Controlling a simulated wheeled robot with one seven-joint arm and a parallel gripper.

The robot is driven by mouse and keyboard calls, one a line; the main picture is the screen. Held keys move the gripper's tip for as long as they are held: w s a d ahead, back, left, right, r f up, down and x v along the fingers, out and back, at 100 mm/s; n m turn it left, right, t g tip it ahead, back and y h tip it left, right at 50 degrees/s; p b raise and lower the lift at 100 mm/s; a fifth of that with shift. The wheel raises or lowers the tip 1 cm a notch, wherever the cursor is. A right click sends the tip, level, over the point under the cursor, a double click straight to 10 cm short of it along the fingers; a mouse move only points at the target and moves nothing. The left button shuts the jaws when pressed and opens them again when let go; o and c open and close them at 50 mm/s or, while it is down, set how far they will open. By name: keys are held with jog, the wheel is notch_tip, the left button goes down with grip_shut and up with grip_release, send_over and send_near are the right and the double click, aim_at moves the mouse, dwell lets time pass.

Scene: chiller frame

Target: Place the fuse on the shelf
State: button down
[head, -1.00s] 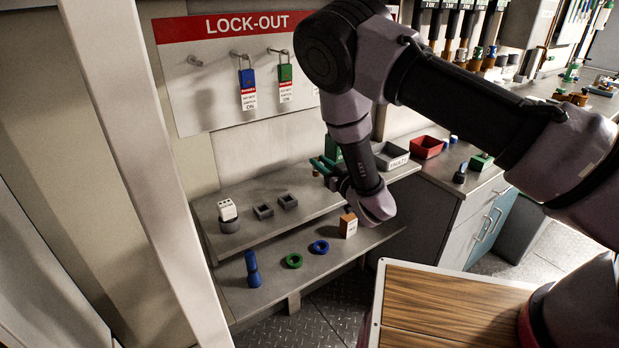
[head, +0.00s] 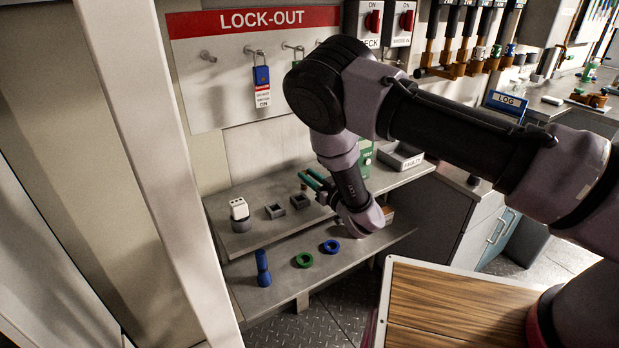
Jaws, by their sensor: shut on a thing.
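My gripper (head: 314,181), with green fingers, is over the upper grey shelf (head: 252,240), to the right of two small grey square holders. It is shut on a small brownish piece, the fuse (head: 305,187), which shows only in part at the fingers. The arm hangs down in front of the shelf's right part and hides some of it. Whether the fuse touches the shelf cannot be told.
A white block (head: 239,210) on a dark round base and two square holders (head: 275,211) (head: 300,201) stand on the upper shelf. A blue flashlight-like piece (head: 263,268), a green ring (head: 304,260) and a blue ring (head: 330,246) are on the lower shelf. A grey tray (head: 402,157) stands right.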

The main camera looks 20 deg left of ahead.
jog(key=shift+f, duration=0.15)
jog(key=c, duration=0.7)
grip_release()
jog(key=shift+d, duration=0.15)
jog(key=v, duration=1)
jog(key=shift+s+d, duration=0.1)
jog(key=shift+d, duration=0.15)
jog(key=shift+s+d, duration=0.45)
